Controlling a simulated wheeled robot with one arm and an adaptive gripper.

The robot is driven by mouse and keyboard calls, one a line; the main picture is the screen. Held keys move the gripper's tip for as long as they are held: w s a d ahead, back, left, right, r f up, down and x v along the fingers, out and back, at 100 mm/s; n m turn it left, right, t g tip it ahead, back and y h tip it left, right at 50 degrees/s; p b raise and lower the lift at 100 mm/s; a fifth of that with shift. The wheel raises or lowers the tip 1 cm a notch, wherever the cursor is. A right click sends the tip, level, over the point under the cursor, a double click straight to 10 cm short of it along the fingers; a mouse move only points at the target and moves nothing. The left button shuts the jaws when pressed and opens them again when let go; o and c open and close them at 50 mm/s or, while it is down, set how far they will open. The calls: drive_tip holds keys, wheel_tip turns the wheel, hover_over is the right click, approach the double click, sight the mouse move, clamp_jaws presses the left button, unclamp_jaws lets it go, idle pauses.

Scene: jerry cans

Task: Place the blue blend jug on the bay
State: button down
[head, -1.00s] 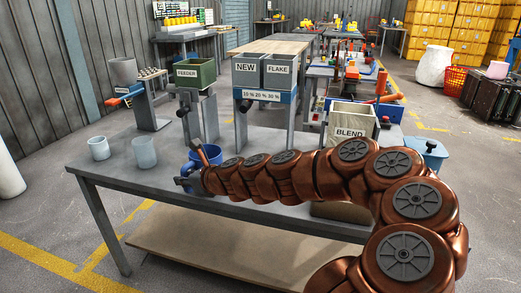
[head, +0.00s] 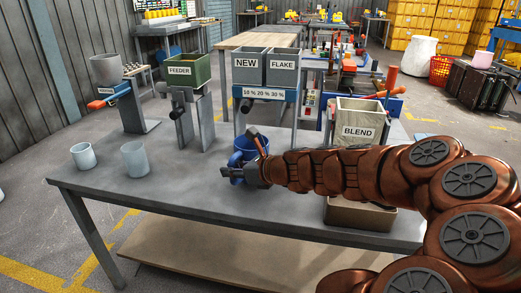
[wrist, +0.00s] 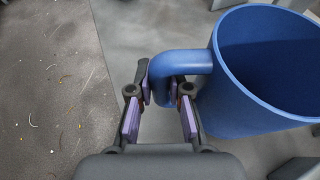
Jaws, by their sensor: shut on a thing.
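The blue jug (head: 245,147) is over the grey table, in front of the stand marked 15 %, 20 %, 30 % (head: 265,94). My gripper (head: 243,158) is shut on its handle. In the wrist view the handle lies between the finger pads (wrist: 160,95), and the open-topped jug body (wrist: 262,75) is to the right. The jug looks upright, and its inside looks empty where visible. My gripper and arm hide part of it in the head view. I cannot tell whether its base touches the table. No surface is labelled as the bay.
Two pale cups (head: 134,158) stand at the left of the table (head: 160,195). The FEEDER bin (head: 188,70) is on posts behind. NEW (head: 247,67) and FLAKE (head: 282,68) bins top the stand. The BLEND bin (head: 360,120) is right, behind my arm. The table's front left is clear.

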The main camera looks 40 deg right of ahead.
sight(253, 145)
drive_tip(key=shift+s+d+r, duration=0.1)
drive_tip(key=shift+d+r, duration=0.2)
drive_tip(key=shift+d, duration=0.3)
drive_tip(key=w+d+f+b, duration=0.1)
drive_tip(key=w+d, duration=0.2)
drive_tip(key=d, duration=0.1)
drive_tip(key=w+d+f+b, duration=0.1)
drive_tip(key=w+d+b, duration=0.1)
drive_tip(key=d, duration=0.3)
drive_tip(key=w+d+f+b, duration=0.1)
drive_tip(key=w+d+b, duration=0.1)
drive_tip(key=w+d, duration=0.3)
drive_tip(key=shift+d+f, duration=0.25)
drive_tip(key=shift+f, duration=0.05)
drive_tip(key=c, duration=1.1)
unclamp_jaws()
drive_tip(key=p+v, duration=0.3)
drive_tip(key=v, duration=0.9)
drive_tip(key=shift+a, duration=0.1)
